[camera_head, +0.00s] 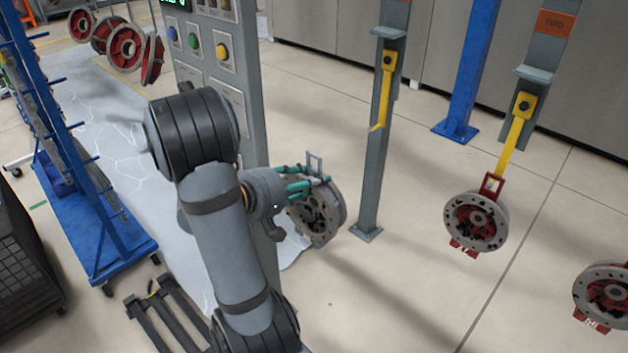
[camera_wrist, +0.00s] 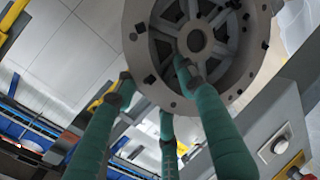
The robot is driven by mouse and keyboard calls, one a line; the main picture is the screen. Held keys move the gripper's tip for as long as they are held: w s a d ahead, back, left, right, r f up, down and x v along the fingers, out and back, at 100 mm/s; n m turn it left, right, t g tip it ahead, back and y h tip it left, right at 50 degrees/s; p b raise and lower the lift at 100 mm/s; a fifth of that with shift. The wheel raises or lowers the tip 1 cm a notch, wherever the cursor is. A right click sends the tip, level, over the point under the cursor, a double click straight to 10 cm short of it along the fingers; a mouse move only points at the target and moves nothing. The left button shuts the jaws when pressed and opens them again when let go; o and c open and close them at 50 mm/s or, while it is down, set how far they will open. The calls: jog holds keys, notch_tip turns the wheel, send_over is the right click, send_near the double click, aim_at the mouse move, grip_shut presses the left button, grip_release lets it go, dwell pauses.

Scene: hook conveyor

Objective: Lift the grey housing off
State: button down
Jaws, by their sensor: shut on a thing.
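The grey housing (camera_head: 318,214) is a round, drum-like part with openings around a central hub. In the head view it is held at the end of my arm, tilted and clear of the floor. My gripper (camera_head: 308,184) has green fingers and is shut on the housing's upper part. In the wrist view the housing (camera_wrist: 240,75) fills the upper middle. The green fingers (camera_wrist: 160,88) reach up to its rim and into its openings. The yellow hook (camera_head: 381,104) on the grey post right of the housing is empty.
A control panel (camera_head: 232,95) with buttons stands close behind my arm. Red-and-grey parts (camera_head: 477,222) (camera_head: 604,293) hang or show at the right. Red parts (camera_head: 124,48) hang at the upper left. A blue rack (camera_head: 75,190) stands left. Open floor (camera_head: 370,290) lies in front.

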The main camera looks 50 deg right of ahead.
jog(key=a, duration=0.8)
jog(key=shift+w, duration=0.15)
jog(key=shift+r, duration=0.1)
dwell(0.4)
